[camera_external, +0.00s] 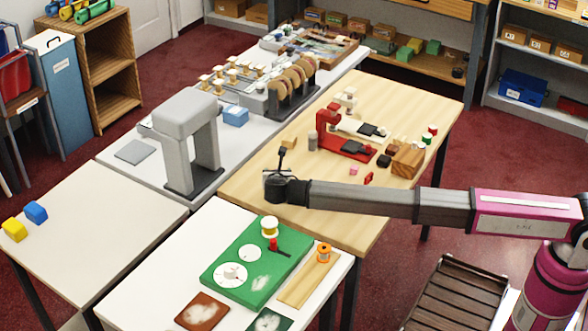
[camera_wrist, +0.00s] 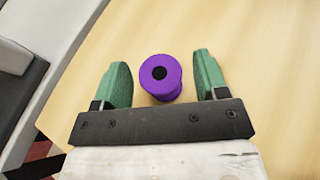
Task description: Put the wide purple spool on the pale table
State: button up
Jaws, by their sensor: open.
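The purple spool (camera_wrist: 161,82) shows in the wrist view as a short cylinder with a dark centre hole, standing on the light wood table (camera_wrist: 255,55). My gripper (camera_wrist: 162,62) is open, its green fingers on either side of the spool with a gap at each side. In the external view my gripper (camera_external: 279,187) is low over the near left corner of the light wood table (camera_external: 350,222); I cannot make out the spool there. A pale white table (camera_external: 90,212) stands at the left, and another white-topped table (camera_external: 165,262) stands in front.
A grey arch-shaped machine (camera_external: 187,145) stands left of my gripper. The front table holds a green board (camera_external: 257,258) with spools. A red device (camera_external: 328,135) and small blocks lie farther back on the wood table. Blue (camera_external: 36,212) and yellow (camera_external: 14,230) blocks sit on the left table.

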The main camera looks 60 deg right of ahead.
jog(key=v, duration=1.1)
jog(key=shift+a+r, duration=0.1)
